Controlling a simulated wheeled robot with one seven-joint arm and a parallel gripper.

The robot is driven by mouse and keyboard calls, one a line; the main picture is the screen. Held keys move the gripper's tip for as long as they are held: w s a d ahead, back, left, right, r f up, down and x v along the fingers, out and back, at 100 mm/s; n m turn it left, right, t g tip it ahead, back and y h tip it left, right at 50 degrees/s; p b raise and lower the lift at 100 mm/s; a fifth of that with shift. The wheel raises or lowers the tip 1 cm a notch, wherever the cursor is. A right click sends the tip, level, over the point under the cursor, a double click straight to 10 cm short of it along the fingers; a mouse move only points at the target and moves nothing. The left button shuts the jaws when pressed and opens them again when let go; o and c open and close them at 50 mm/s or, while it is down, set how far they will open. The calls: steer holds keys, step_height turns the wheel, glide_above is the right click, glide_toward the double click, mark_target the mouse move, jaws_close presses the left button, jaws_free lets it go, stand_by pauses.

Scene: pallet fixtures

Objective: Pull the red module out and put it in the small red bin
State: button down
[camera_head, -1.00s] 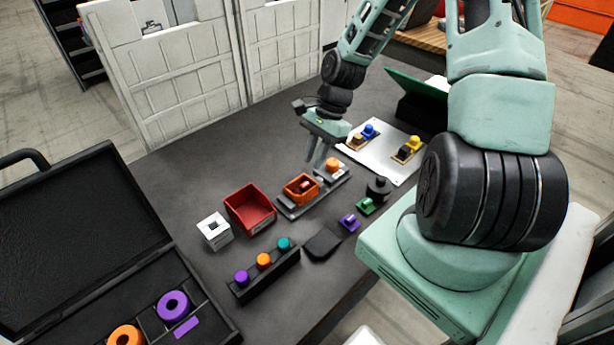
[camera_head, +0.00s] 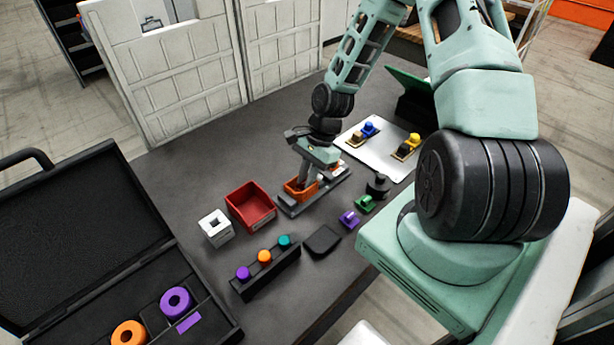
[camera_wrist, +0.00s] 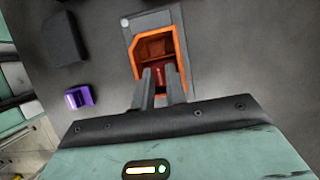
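The red module (camera_wrist: 158,73) sits inside an orange-rimmed socket in the wrist view, with red-brown inner walls around it. The orange housing (camera_head: 293,190) stands on a grey fixture plate in the head view. My gripper (camera_wrist: 160,76) points down into the socket, its two fingers apart with the red module between or just beyond their tips; contact is not clear. In the head view my gripper (camera_head: 302,180) covers part of the housing and hides the module. The small red bin (camera_head: 251,206) stands open and looks empty, left of the fixture.
A white block (camera_head: 215,228) with a square hole stands left of the bin. A black rack (camera_head: 264,272) with coloured knobs, a black pad (camera_head: 321,241), and purple (camera_head: 349,219) and green (camera_head: 364,203) pieces lie in front. A white board (camera_head: 381,153) is behind right.

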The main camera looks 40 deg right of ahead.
steer(key=shift+r+p, duration=0.3)
stand_by(0.8)
steer(key=shift+r+p, duration=2.85)
steer(key=shift+r, duration=0.15)
